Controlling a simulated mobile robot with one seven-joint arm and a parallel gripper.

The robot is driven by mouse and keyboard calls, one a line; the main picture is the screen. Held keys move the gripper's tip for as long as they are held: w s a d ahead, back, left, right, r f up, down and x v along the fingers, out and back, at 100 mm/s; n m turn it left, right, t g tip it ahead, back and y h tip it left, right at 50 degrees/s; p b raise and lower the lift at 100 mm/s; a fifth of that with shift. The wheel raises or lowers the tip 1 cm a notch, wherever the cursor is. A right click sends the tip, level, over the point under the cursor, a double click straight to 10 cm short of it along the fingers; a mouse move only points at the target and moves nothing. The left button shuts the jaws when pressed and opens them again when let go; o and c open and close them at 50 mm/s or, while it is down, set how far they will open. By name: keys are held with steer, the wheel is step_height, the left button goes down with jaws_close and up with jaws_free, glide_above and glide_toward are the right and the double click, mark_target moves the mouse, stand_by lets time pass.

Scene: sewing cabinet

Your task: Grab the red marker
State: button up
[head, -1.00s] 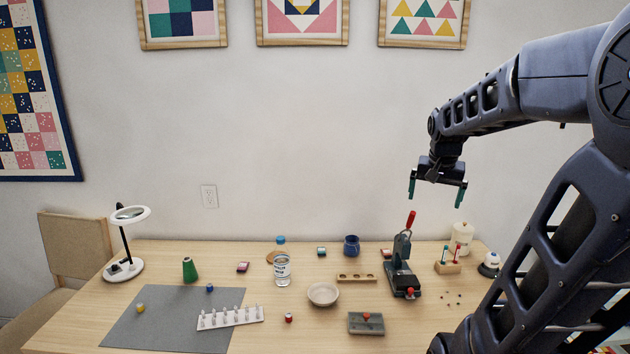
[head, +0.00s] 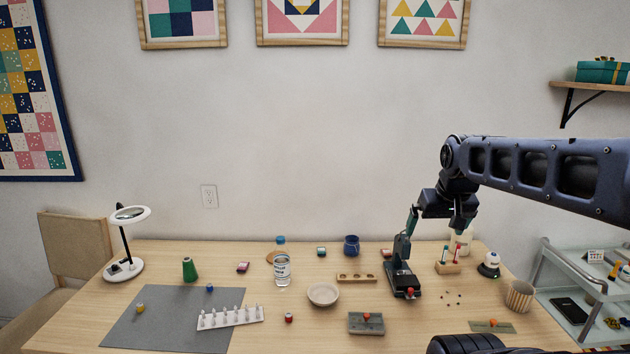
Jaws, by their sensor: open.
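A small wooden block (head: 447,267) at the right of the table holds two thin upright sticks, one teal and one red. The red one (head: 457,251) looks like the red marker and stands on the right side of the block. My gripper (head: 436,226) is open and empty, pointing down, and appears above the block in the picture. Its left finger overlaps the top of the dark press (head: 402,280), and its right finger shows just above the red marker. I cannot tell the exact height or depth gap between fingers and marker.
The press stands left of the block. A white spool (head: 462,241) is partly hidden behind my gripper. A white-and-navy rounded item (head: 489,265) and a ribbed cup (head: 519,296) stand to the right. Small dark bits (head: 453,297) lie in front of the block.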

steer(key=shift+c, duration=0.4)
steer(key=c, duration=1.2)
steer(key=shift+c, duration=0.2)
